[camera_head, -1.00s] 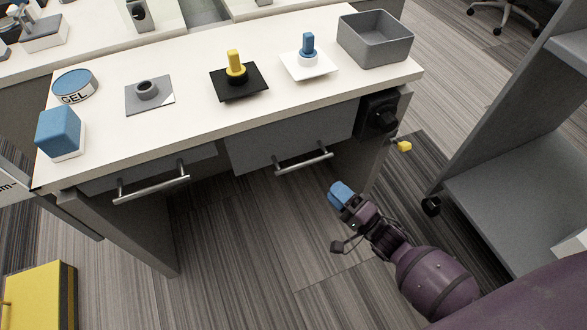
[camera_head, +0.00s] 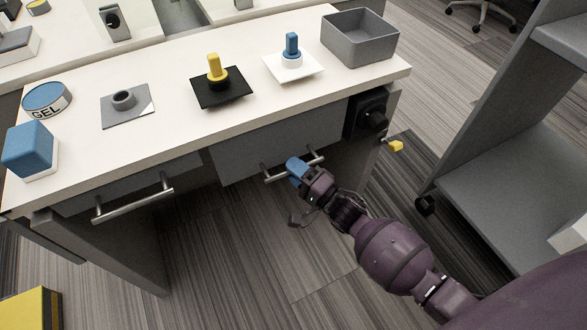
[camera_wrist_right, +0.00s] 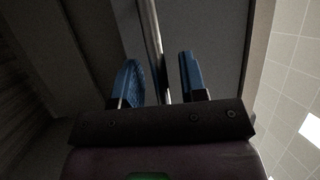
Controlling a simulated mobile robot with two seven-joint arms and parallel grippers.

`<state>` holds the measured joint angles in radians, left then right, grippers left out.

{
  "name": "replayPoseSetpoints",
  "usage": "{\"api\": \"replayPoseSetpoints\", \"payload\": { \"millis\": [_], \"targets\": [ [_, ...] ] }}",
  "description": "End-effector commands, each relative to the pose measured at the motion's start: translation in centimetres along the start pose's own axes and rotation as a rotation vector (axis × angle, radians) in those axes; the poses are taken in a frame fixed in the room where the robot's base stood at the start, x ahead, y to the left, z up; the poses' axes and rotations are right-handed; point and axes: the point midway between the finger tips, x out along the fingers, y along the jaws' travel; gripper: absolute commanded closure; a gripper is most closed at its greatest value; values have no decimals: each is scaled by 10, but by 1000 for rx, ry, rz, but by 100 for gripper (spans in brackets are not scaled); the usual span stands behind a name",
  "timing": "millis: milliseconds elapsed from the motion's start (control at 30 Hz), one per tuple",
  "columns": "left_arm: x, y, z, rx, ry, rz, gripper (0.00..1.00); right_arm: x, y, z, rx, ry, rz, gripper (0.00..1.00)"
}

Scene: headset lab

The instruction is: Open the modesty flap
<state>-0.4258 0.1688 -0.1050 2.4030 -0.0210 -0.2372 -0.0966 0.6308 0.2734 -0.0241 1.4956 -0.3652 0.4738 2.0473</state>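A grey panel (camera_head: 285,138), seemingly the modesty flap, hangs under the desk's front edge at the right, with a metal bar handle (camera_head: 316,158) across it. It hangs close to vertical. My right gripper (camera_head: 297,170) is at this handle, its blue fingertips overlapping the bar in the head view. In the right wrist view, the two blue fingers of the right gripper (camera_wrist_right: 160,80) are apart, and the bar (camera_wrist_right: 151,35) runs between them with visible gaps. The gripper looks open around the bar, not closed on it. My left gripper is out of view.
A second grey front with a bar handle (camera_head: 133,204) is at the left. A black knob unit (camera_head: 367,115) and a yellow piece (camera_head: 396,146) are right of the panel. A grey shelf unit (camera_head: 500,190) stands at the right. The desk top (camera_head: 180,120) holds several items.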

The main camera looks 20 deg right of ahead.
Motion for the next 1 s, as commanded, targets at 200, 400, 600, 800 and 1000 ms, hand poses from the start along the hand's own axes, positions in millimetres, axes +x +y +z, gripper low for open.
{"api": "replayPoseSetpoints", "payload": {
  "millis": [200,400,600,800,1000],
  "targets": [
    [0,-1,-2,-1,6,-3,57,2,0,0,-1,0,0,61],
    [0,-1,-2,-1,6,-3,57,2,0,0,-1,0,0,76],
    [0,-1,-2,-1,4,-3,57,2,0,0,-1,0,0,100],
    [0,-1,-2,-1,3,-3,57,2,0,0,-1,0,0,100],
    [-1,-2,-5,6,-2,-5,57,1,-5,-1,2,0,12,100]
  ]
}}
